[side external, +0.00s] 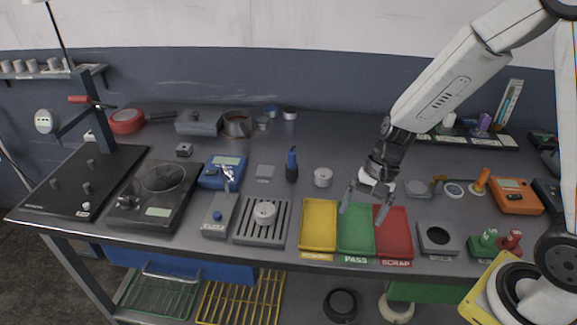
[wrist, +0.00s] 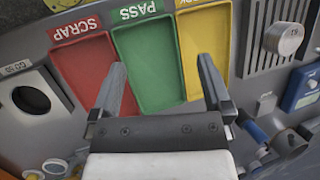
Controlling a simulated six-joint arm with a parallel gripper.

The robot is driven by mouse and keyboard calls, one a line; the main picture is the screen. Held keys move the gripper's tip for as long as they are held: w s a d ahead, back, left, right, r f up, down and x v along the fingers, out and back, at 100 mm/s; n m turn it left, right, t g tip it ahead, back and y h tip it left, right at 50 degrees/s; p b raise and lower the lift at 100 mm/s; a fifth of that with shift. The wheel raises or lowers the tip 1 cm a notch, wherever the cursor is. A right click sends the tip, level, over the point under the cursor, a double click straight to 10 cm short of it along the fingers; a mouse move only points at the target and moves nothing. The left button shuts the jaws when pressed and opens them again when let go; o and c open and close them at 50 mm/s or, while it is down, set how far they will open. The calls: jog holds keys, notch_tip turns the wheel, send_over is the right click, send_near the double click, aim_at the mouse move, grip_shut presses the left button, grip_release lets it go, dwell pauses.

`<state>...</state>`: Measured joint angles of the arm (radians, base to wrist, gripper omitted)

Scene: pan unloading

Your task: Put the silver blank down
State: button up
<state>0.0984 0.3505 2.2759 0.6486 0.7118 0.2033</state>
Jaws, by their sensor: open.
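My gripper (side external: 364,208) is open and empty, fingers pointing down above the green PASS tray and red SCRAP tray. In the wrist view my gripper (wrist: 161,68) has nothing between its two fingers. The silver blank appears to be the short silver cylinder (side external: 265,211) upright on the slotted grey plate, well to the left of my gripper. It also shows in the wrist view (wrist: 285,38). Another silver cylinder (side external: 322,178) stands on the bench behind the trays. The yellow tray (side external: 318,224), green PASS tray (side external: 355,228) and red SCRAP tray (side external: 394,230) look empty.
The slotted plate (side external: 246,234) and a scale (side external: 150,200) are to the left. A blue-handled tool (side external: 292,165) stands behind.

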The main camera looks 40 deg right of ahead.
jog(key=s+d+r+n+t+h, duration=0.3)
jog(key=s+d+n+h, duration=0.1)
jog(key=n, duration=0.5)
jog(key=shift+r+n+h, duration=0.15)
jog(key=shift+n+h, duration=0.15)
jog(key=shift+h, duration=0.1)
